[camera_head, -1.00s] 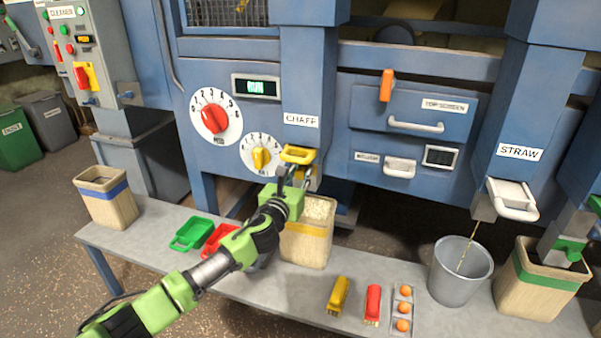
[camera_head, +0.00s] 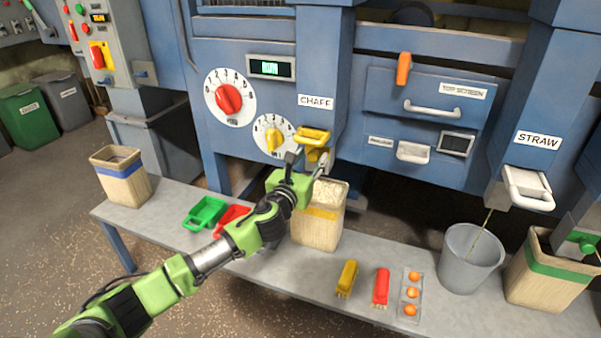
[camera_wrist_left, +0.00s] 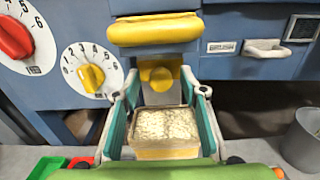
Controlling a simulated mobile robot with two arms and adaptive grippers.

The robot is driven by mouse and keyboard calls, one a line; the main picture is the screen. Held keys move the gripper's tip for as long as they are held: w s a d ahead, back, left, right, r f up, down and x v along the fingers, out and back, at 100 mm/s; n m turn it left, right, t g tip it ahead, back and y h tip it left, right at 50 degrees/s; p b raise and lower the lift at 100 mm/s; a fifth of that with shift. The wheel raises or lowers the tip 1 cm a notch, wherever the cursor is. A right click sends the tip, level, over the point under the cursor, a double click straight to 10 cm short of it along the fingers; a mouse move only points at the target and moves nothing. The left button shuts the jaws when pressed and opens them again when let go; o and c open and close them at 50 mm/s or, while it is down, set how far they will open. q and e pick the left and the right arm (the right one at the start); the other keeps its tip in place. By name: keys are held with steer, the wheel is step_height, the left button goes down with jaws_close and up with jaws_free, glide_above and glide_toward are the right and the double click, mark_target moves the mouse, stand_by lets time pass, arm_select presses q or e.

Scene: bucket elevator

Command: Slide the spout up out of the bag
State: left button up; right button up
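The chaff spout (camera_head: 316,154) hangs under the chute marked CHAFF. In the left wrist view the spout (camera_wrist_left: 158,78) is a grey piece with a yellow round part, below a thick yellow handle (camera_wrist_left: 155,30). The bag (camera_head: 318,232) with a yellow band stands below it, filled with pale chaff; it also shows in the left wrist view (camera_wrist_left: 166,154). My left gripper (camera_head: 308,162) is open in front of the spout, one finger to each side of it in the picture. I cannot tell whether the spout's lower end is inside the bag. My right gripper is not in view.
On the bench (camera_head: 235,265) lie green (camera_head: 205,212) and red (camera_head: 232,217) scoops, two brushes (camera_head: 346,278) and a tray of orange balls (camera_head: 410,293). A grey bucket (camera_head: 468,262) and a green-banded bag (camera_head: 545,272) stand right. Another bag (camera_head: 122,178) stands left.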

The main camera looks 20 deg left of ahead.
arm_select(q)
steer(key=s, duration=0.9)
steer(key=shift+s+a, duration=0.15)
steer(key=shift+s, duration=0.05)
